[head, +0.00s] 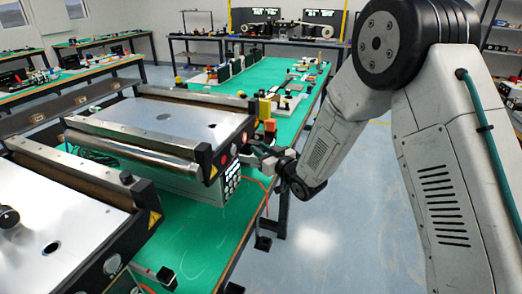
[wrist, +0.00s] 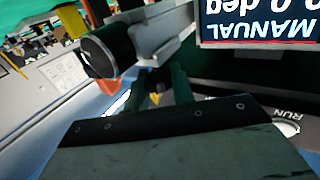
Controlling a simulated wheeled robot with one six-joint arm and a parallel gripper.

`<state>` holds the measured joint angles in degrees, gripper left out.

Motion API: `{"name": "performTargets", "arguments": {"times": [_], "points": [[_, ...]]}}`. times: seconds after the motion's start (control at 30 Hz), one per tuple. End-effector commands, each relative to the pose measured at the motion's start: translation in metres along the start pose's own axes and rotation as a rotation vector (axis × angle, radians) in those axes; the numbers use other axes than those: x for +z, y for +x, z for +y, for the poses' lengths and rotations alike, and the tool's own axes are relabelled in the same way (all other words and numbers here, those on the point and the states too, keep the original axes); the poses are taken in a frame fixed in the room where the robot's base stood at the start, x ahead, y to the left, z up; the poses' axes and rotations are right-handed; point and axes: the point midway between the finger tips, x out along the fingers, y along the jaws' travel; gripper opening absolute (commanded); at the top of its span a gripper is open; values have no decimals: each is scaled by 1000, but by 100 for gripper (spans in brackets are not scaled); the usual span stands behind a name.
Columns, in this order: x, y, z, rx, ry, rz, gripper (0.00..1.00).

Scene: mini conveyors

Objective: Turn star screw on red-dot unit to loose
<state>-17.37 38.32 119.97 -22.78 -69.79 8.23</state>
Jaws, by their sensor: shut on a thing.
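The middle conveyor unit (head: 165,118) has a silver top and a dark end plate with red spots at its right end. My gripper (head: 262,156) is at that right end, beside the control panel. In the wrist view my gripper's fingers (wrist: 160,88) are close together, shut on a small part at the unit's side. That part is mostly hidden by the fingers; I take it for the star screw. Its turn position cannot be read. A black round roller end (wrist: 108,52) is just left of the fingers. An upside-down display (wrist: 260,22) reads MANUAL.
A second conveyor unit (head: 60,225) stands nearer at the left, with a yellow warning label on its end. The green bench (head: 205,240) carries both. Small coloured parts stand farther back on the bench. The floor right of the bench is open.

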Motion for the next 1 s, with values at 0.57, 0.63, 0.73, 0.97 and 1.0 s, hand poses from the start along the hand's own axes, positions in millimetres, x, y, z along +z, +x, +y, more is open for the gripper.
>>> {"name": "performTargets", "arguments": {"times": [0.57, 0.63, 0.73, 0.97, 1.0], "points": [[0, 0, 4, -542, -1, 2, 1], [0, 0, 3, -610, -2, 2, 1], [0, 1, 3, -701, -3, 2, 1], [0, 1, 2, -885, -3, 2, 1], [0, 1, 2, -912, -2, 2, 1]]}}
